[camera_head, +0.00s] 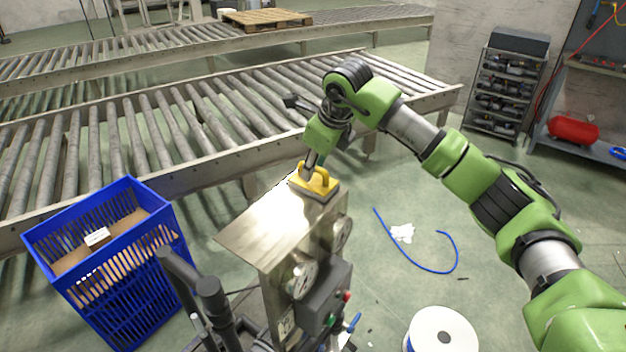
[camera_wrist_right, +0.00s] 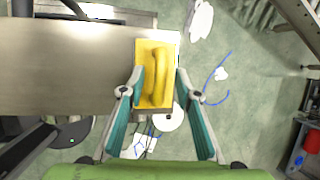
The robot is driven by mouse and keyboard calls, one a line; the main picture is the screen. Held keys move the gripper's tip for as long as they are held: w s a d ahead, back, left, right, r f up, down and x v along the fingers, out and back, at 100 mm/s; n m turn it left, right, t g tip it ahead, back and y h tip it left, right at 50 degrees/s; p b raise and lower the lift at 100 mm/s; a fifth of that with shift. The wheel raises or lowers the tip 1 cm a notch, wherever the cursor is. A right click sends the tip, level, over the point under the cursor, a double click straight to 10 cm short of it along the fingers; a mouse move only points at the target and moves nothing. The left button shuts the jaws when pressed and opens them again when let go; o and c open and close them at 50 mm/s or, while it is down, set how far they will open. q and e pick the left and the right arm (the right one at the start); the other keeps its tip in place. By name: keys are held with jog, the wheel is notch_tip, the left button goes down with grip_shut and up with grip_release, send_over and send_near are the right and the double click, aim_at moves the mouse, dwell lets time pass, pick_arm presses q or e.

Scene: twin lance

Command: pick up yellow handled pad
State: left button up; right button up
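The yellow handled pad (camera_head: 322,182) lies on the metal top plate of a panel stand (camera_head: 262,224), at its far right corner. In the right wrist view the pad (camera_wrist_right: 146,50) is centred, with its raised yellow handle running lengthwise. My right gripper (camera_head: 310,168) is directly above the pad, pointing down. In the right wrist view the right gripper (camera_wrist_right: 160,78) is open, one finger on each side of the handle, with gaps visible between fingers and handle. Whether the fingertips touch the pad's base is unclear. My left gripper is not in view.
A blue crate (camera_head: 128,296) stands left of the stand. Roller conveyors (camera_head: 190,118) run behind it, with a wooden pallet (camera_head: 266,19) on the far one. A blue hose (camera_head: 428,269) and a white spool (camera_head: 442,330) are on the floor to the right.

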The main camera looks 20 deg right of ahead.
grip_shut()
jog(key=shift+r, duration=0.15)
